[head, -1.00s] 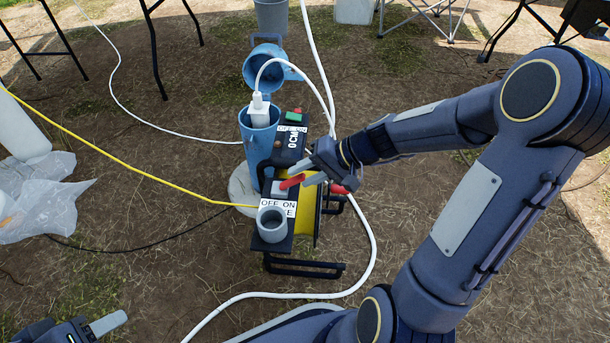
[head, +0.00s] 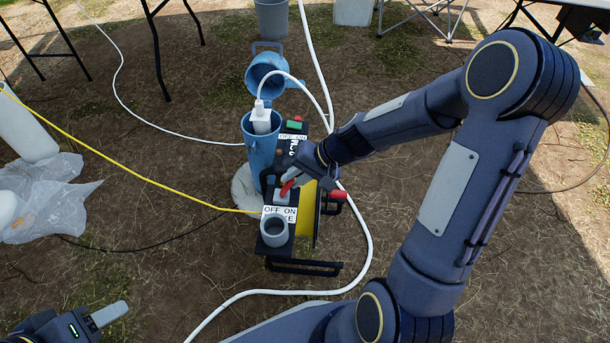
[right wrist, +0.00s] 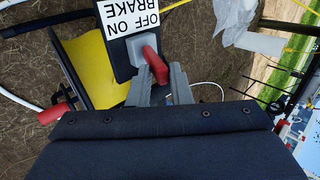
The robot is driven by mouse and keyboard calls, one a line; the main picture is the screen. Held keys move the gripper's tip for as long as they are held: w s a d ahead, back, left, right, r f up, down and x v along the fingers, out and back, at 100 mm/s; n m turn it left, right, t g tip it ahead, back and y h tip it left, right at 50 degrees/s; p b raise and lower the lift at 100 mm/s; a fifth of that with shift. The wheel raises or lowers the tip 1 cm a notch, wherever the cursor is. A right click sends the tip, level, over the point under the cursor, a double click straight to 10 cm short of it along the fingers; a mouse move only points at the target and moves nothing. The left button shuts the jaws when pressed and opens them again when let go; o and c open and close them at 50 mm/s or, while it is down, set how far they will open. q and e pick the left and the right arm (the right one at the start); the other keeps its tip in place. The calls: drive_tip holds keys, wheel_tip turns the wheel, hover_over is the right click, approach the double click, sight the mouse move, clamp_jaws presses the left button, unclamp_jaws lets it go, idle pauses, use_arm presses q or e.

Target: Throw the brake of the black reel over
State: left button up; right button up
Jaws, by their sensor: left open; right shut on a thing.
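The black reel (head: 303,265) stands on the ground in the middle of the head view, with a yellow drum (head: 306,222). Its red brake lever (head: 285,189) rises from a grey mount beside a white OFF ON BRAKE label (head: 280,213). In the right wrist view the lever (right wrist: 155,63) lies between the fingers of my right gripper (right wrist: 162,80), which is shut on it. The fingers partly hide the lever in the head view. My left gripper (head: 108,314) is open and empty at the lower left, far from the reel.
A blue pipe (head: 262,150) with an open cap (head: 266,72) stands behind the reel, with a white plug and cable in it. White hose (head: 368,240) curves around the reel's right side. A yellow line (head: 130,172) runs left. A plastic bag (head: 45,205) lies left.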

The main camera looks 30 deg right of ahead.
sight(284, 187)
drive_tip(key=shift+o, duration=0.3)
drive_tip(key=shift+w+a+r+p, duration=0.2)
drive_tip(key=shift+a+r+p, duration=0.2)
drive_tip(key=shift+p, duration=0.05)
use_arm(q)
drive_tip(key=shift+r, duration=0.8)
use_arm(e)
drive_tip(key=shift+f, duration=0.1)
drive_tip(key=shift+a+r+p, duration=0.1)
drive_tip(key=shift+r+p, duration=0.1)
drive_tip(key=shift+p, duration=0.2)
drive_tip(key=shift+o, duration=0.3)
drive_tip(key=a+h+p, duration=0.1)
drive_tip(key=p, duration=0.2)
drive_tip(key=shift+w+r+g, duration=0.3)
drive_tip(key=shift+w, duration=0.05)
drive_tip(key=shift+w+a+f+h+p, duration=0.2)
drive_tip(key=shift+a+h+p, duration=0.1)
drive_tip(key=shift+p, duration=0.5)
use_arm(q)
wheel_tip(284, 187, up, 5)
drive_tip(key=shift+r, duration=0.2)
